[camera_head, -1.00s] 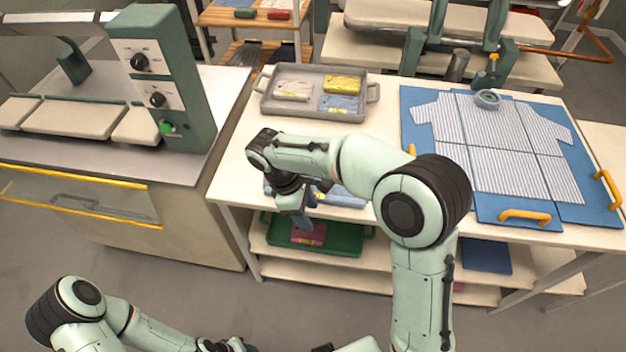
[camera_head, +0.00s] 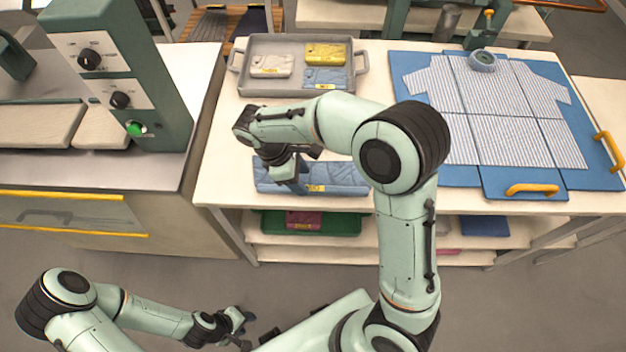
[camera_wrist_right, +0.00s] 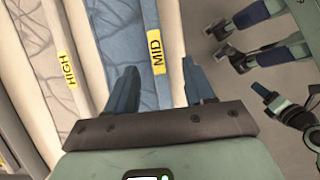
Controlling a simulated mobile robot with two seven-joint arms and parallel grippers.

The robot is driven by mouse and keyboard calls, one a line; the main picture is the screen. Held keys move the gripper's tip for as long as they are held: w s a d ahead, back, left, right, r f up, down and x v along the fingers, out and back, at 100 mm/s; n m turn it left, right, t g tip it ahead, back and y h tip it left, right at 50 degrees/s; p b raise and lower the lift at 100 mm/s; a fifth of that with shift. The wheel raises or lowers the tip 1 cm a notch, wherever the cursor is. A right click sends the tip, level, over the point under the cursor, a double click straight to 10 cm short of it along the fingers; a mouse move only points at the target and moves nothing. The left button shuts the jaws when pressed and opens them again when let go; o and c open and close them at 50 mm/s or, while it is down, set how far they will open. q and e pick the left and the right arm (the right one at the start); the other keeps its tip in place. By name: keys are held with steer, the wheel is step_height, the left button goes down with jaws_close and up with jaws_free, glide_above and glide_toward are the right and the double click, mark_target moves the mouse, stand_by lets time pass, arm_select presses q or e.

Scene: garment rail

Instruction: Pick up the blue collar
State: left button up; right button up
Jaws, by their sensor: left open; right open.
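A folded blue piece (camera_head: 335,174) with a yellow label lies along the front of the white table; I cannot tell whether it is the collar. In the right wrist view a blue piece (camera_wrist_right: 130,35) carries a "MID" label, beside a pale piece (camera_wrist_right: 55,45) labelled "HIGH". A smaller blue folded piece (camera_head: 327,73) lies in the grey tray (camera_head: 244,79). My right gripper (camera_head: 296,183) is over the front blue piece; its parted, empty fingers (camera_wrist_right: 161,88) show in the wrist view. My left gripper (camera_head: 243,328) is open and empty at the lower left, away from the table.
White (camera_head: 272,66) and yellow (camera_head: 326,52) folded pieces share the tray. A striped shirt (camera_head: 520,115) and a tape roll (camera_head: 482,61) lie on a blue board (camera_head: 415,72) at right. A green tray (camera_head: 345,223) stands on the shelf below. A press (camera_head: 120,70) stands left.

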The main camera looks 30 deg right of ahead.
mark_target(313, 188)
steer(key=shift+d+x, duration=0.1)
steer(key=shift+x, duration=1.25)
steer(key=shift+d+x, duration=0.15)
steer(key=shift+x, duration=1.15)
steer(key=shift+w, duration=0.1)
jaws_close()
